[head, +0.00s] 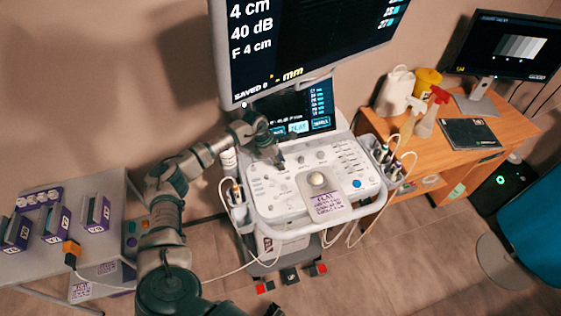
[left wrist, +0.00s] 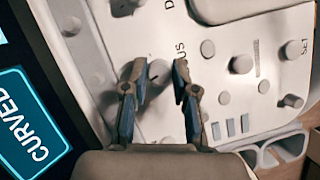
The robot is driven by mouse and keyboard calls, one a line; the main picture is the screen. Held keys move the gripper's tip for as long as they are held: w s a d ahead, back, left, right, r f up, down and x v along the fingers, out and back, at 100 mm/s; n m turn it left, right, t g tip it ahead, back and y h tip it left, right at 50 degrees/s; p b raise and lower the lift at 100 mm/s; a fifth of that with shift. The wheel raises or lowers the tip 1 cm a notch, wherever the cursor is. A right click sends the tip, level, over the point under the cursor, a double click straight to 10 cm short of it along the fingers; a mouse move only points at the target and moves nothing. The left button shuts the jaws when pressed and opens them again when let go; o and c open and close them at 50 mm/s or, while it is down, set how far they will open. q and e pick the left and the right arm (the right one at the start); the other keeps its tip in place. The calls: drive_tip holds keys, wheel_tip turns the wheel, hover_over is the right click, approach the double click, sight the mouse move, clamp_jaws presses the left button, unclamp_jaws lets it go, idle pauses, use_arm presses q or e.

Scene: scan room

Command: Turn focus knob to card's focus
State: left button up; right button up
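The ultrasound console panel (head: 284,205) carries many knobs and buttons. A white and purple card (head: 328,205) lies at its front edge; its small print is not readable. The upper screen (head: 300,45) reads "4 cm", "40 dB", "F 4 cm" and "SAVED". My left gripper (head: 279,163) is over the panel's upper left part. In the left wrist view its two fingers (left wrist: 160,78) stand apart, pointing at the panel. A pale round knob (left wrist: 158,70) shows between them, beside a label ending in "US". Contact with the fingers cannot be told. My right gripper is out of view.
A small touch screen (head: 298,110) stands just behind the panel. Probes in holders flank the console on both sides. A wooden desk (head: 480,150) with bottles and a monitor is at right; a grey table (head: 85,190) with small boxes is at left.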

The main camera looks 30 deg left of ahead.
use_arm(q)
drive_tip(key=o, duration=0.3)
drive_tip(key=shift+a+f, duration=0.1)
drive_tip(key=shift+f, duration=0.05)
drive_tip(key=shift+a, duration=0.1)
drive_tip(key=v, duration=1.2)
drive_tip(key=shift+f, duration=0.1)
